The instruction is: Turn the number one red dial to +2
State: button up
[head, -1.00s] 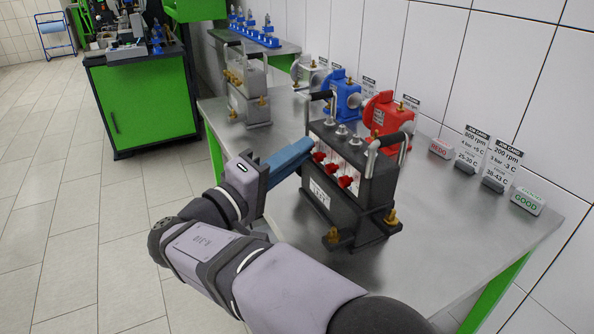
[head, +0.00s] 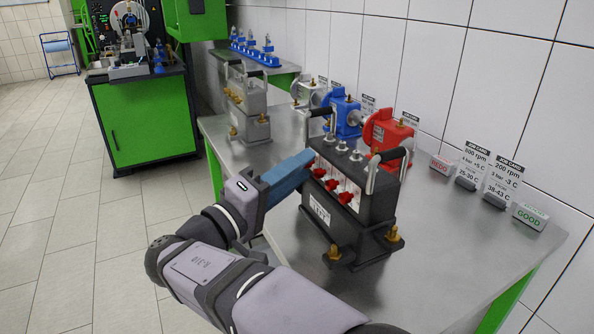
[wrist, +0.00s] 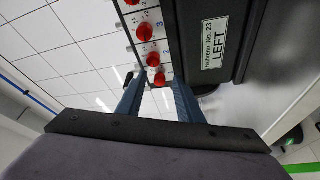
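Several red dials (head: 331,184) sit in a row on the white panel of the dark pump box (head: 365,220). In the wrist view they run down the panel, with one red dial (wrist: 144,32) near the middle of the row. The last red dial (wrist: 160,78) lies between my fingertips in that picture. My gripper (head: 309,157) reaches the far end of the row with blue fingers. In the wrist view its fingers (wrist: 158,88) are apart, with a gap on both sides of that dial.
The box has a carry handle (head: 370,172) and brass fittings (head: 335,255) at its foot. Red (head: 385,130) and blue (head: 345,115) pumps stand behind it. Job cards and a GOOD block (head: 530,215) are at right. The table front right is clear.

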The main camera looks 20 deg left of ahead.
jog(key=shift+s+a, duration=0.1)
jog(key=r+v, duration=0.1)
jog(key=v, duration=0.6)
jog(key=shift+f, duration=0.5)
jog(key=shift+r, duration=0.15)
jog(key=m+p, duration=0.2)
jog(key=p, duration=0.2)
jog(key=f+m+h+p, duration=0.1)
jog(key=p, duration=0.4)
jog(key=m+h+p, duration=0.1)
jog(key=m+p, duration=0.1)
jog(key=p, duration=0.3)
jog(key=shift+w+a+f+m+t, duration=0.3)
jog(key=shift+w+a+f+t, duration=0.05)
jog(key=shift+w+t, duration=0.05)
